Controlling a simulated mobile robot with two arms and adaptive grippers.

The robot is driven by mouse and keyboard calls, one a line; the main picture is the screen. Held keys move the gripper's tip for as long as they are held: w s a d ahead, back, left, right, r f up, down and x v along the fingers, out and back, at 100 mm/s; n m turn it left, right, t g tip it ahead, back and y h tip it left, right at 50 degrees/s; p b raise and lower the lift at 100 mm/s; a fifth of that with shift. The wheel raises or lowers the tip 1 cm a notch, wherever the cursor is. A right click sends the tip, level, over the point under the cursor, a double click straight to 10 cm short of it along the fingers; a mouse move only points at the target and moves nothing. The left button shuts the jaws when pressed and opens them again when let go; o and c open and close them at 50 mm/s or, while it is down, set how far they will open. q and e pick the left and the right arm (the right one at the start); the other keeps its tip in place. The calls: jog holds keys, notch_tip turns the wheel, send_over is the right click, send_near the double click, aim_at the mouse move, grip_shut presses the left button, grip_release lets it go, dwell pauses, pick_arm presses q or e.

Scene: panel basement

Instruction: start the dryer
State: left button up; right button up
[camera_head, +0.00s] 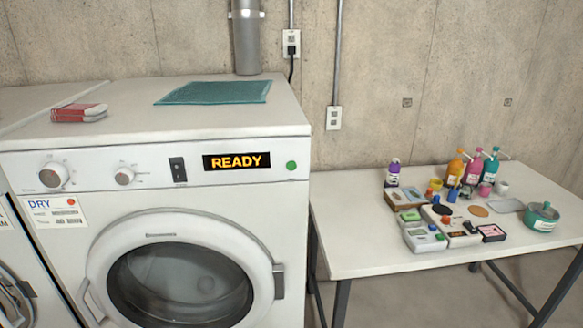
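The white dryer (200,130) stands at the left, facing me. Its display (236,161) reads READY in orange letters. A round green button (291,165) sits right of the display. A dark rocker switch (178,169) is left of the display. Two round knobs, a larger one (53,175) and a smaller one (124,176), are at the left of the panel. The round door (185,224) appears shut, and its dark glass (180,284) shows a dim drum. The label under the larger knob reads DRY. Neither of my grippers is in view.
A red and white item (79,112) and a teal mat (214,92) lie on the dryer's top. A white table (365,261) at the right holds bottles, boxes and small containers. Another machine (14,270) adjoins on the left. The space before the panel is clear.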

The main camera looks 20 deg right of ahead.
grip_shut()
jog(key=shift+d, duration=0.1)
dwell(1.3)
